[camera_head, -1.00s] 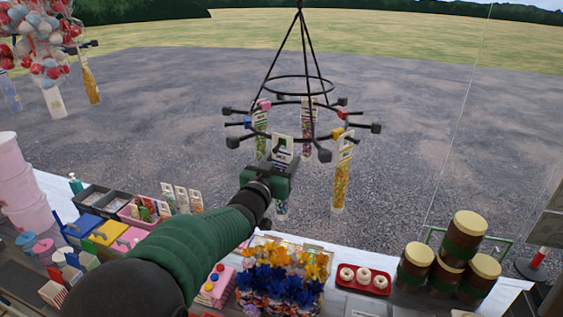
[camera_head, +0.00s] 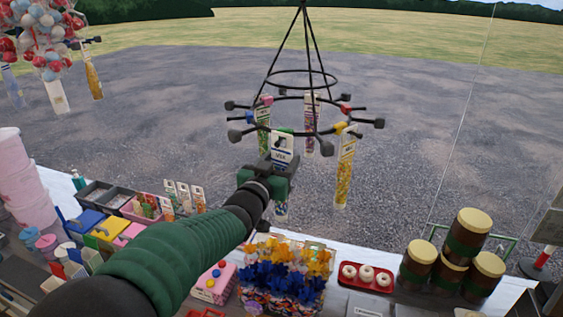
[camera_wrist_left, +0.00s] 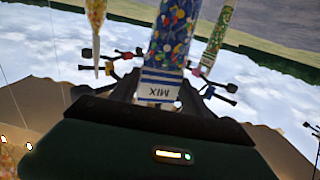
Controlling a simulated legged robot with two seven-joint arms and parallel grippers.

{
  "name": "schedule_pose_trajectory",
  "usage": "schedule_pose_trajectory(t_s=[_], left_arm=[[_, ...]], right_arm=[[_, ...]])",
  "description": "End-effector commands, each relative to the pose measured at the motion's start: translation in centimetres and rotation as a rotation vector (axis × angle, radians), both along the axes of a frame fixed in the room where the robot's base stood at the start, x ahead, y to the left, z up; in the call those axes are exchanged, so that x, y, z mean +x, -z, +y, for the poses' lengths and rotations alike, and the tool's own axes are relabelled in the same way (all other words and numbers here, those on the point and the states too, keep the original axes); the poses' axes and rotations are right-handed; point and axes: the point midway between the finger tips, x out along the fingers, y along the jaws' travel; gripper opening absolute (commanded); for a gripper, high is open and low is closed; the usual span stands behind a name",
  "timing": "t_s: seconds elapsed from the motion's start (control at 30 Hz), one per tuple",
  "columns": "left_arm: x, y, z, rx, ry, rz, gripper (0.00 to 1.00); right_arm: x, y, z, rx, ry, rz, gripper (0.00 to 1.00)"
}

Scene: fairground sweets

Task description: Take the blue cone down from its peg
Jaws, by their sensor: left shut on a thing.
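The blue cone is a clear bag of mixed sweets with a blue-striped MIX card (camera_head: 283,154). My left gripper (camera_head: 278,172) is shut on it just below the card. The cone's lower tip (camera_head: 281,211) shows under the gripper; the middle is hidden by it. In the left wrist view the cone's sweets (camera_wrist_left: 174,35) and striped card stand upside down between the fingers. The card is in front of the black ring rack (camera_head: 262,134); I cannot tell whether its hole is still around a peg. My right gripper is not in view.
Other cones hang on the rack: a yellow one (camera_head: 345,178) at right, a purple one (camera_head: 312,125) behind, and a green one (camera_head: 263,138) at left. Below are the counter's blue and orange flowers (camera_head: 270,275), a red doughnut tray (camera_head: 366,285) and stacked jars (camera_head: 468,235).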

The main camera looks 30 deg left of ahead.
Motion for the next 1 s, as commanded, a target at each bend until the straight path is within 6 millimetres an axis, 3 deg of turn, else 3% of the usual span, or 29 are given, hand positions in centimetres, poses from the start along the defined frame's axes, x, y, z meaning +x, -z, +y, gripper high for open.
schedule_pose_trajectory(t_s=[0.33,1.0], left_arm=[[-0.3,0.0,0.0,-0.001,0.000,-0.002,0.19],[-3.3,0.0,-0.9,-0.001,0.000,-0.003,0.19]], right_arm=[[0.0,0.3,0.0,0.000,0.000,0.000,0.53],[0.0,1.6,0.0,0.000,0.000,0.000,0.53]])
